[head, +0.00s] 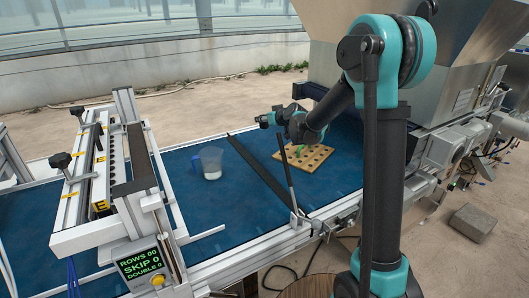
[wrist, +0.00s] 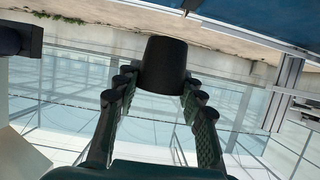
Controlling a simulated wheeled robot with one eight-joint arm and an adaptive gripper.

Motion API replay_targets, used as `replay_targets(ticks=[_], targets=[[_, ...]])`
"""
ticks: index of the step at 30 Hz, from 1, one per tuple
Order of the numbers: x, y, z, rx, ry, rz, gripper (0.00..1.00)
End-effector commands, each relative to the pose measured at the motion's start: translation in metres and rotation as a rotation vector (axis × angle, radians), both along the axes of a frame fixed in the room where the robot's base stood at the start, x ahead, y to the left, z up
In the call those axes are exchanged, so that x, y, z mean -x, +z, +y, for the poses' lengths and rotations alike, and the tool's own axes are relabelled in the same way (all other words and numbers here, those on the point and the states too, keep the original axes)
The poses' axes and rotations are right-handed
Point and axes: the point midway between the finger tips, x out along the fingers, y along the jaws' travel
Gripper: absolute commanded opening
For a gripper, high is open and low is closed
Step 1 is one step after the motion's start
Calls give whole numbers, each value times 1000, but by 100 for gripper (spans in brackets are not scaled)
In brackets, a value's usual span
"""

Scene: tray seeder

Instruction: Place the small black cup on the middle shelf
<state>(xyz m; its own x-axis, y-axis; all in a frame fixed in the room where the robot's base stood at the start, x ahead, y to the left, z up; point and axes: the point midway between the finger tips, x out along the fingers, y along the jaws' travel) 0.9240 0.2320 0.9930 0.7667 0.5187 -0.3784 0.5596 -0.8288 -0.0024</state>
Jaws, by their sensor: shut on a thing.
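The small black cup (wrist: 163,65) is in the wrist view, between the tips of my gripper (wrist: 158,88). The fingers are shut on its near end, and most of its body stands out beyond them. In the head view my gripper (head: 268,119) is at the end of the outstretched arm, above the blue belt and pointing left. The cup is too small and dark to make out clearly there. I cannot pick out a middle shelf in either view.
A wooden board with holes (head: 303,158) lies right of a dark crossbar (head: 258,165). A metal frame (head: 100,190) spans the belt at left.

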Motion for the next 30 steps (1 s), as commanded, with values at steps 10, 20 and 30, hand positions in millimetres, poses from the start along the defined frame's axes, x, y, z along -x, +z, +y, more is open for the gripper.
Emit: replay_targets(ticks=[10,20,30], targets=[[-1,-83,0,0,-1,0,27],[0,-112,0,0,-1,0,27],[0,-146,0,0,-1,0,27]])
